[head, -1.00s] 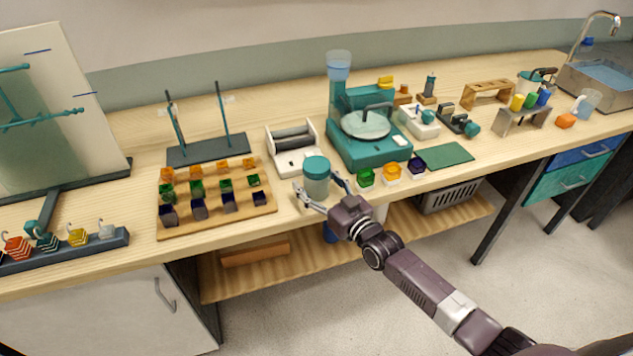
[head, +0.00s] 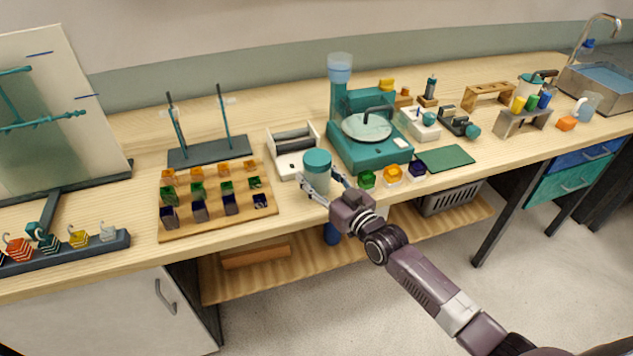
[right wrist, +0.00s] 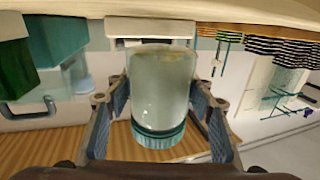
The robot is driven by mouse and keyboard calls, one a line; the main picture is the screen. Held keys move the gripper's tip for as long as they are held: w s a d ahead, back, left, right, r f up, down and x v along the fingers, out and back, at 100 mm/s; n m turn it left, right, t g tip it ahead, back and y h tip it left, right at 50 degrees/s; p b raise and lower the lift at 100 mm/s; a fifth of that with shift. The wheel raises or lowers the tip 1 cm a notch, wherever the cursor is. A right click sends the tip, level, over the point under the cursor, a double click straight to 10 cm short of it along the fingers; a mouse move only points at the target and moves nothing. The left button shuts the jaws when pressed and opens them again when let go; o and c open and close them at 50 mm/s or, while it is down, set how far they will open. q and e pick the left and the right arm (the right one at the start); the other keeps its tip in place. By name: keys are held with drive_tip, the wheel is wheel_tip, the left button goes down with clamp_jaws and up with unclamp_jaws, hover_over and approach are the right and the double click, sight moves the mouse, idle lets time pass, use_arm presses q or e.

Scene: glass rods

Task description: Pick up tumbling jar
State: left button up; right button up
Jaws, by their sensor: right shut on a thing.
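The tumbling jar (head: 317,181) is a clear jar with a teal lid, upright at the bench's front edge, in front of the white roller machine. My right gripper (head: 320,183) reaches it from the front and is shut on its sides. In the right wrist view the jar (right wrist: 160,88) sits between the two fingers of the right gripper (right wrist: 160,108), with its lid toward the bottom of the picture. I cannot tell whether its base clears the bench. My left gripper is not in view.
The white roller machine (head: 293,163) stands just behind the jar. A wooden board with coloured cubes (head: 235,217) is to the left. A teal machine (head: 372,155) and small coloured containers (head: 392,174) are to the right. A lower shelf (head: 288,273) runs below.

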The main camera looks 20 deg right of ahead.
wheel_tip(320, 180, up, 17)
drive_tip(key=shift+r, duration=0.1)
idle(0.6)
